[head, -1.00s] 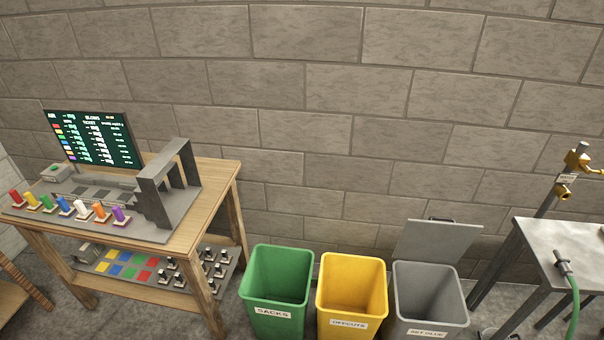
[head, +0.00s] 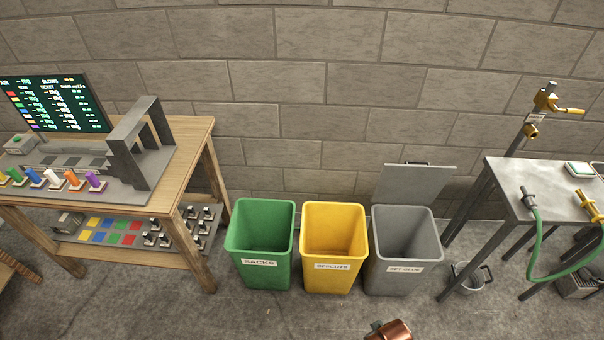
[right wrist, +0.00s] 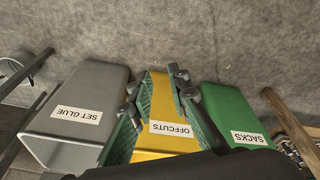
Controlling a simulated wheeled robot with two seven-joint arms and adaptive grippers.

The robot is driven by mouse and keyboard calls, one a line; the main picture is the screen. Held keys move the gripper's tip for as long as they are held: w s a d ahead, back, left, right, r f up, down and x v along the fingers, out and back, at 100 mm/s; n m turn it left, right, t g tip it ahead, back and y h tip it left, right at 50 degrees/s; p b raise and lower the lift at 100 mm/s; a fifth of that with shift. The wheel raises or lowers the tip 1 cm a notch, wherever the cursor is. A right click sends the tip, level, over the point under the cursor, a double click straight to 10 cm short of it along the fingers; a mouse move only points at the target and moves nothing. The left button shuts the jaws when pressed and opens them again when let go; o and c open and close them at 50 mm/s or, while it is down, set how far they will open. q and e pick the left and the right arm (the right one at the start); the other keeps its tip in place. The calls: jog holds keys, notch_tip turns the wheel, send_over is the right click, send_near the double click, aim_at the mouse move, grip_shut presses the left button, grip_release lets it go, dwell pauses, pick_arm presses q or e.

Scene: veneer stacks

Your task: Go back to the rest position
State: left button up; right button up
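My right gripper (right wrist: 160,84) shows in the right wrist view. Its two green-padded fingers stand apart with nothing between them. Beyond the gap is the yellow OFFCUTS bin (right wrist: 158,140); its label appears upside down. The grey SET GLUE bin (right wrist: 82,92) is to the left and the green SACKS bin (right wrist: 234,108) to the right in that view. My left gripper is in neither current view. Neither gripper can be made out in the head view.
In the head view, a wooden bench (head: 198,135) with coloured blocks and a screen (head: 55,104) stands left. A metal table (head: 515,205) with a green hose (head: 540,250) stands right. A copper-coloured object (head: 390,331) is cut off at the bottom. Floor before the bins shows.

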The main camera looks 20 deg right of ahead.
jog(key=s+a+f+g, duration=0.1)
jog(key=s+f, duration=0.3)
jog(key=f, duration=0.8)
jog(key=s+f, duration=0.4)
jog(key=f, duration=0.8)
jog(key=s+f, duration=0.5)
jog(key=s, duration=0.3)
jog(key=s+f+n+g, duration=0.1)
jog(key=s+f, duration=0.4)
jog(key=s, duration=0.3)
jog(key=shift+s+f+y+p, duration=0.25)
jog(key=shift+f+y+p, duration=0.05)
jog(key=shift+f+p, duration=0.05)
jog(key=shift+a, duration=0.1)
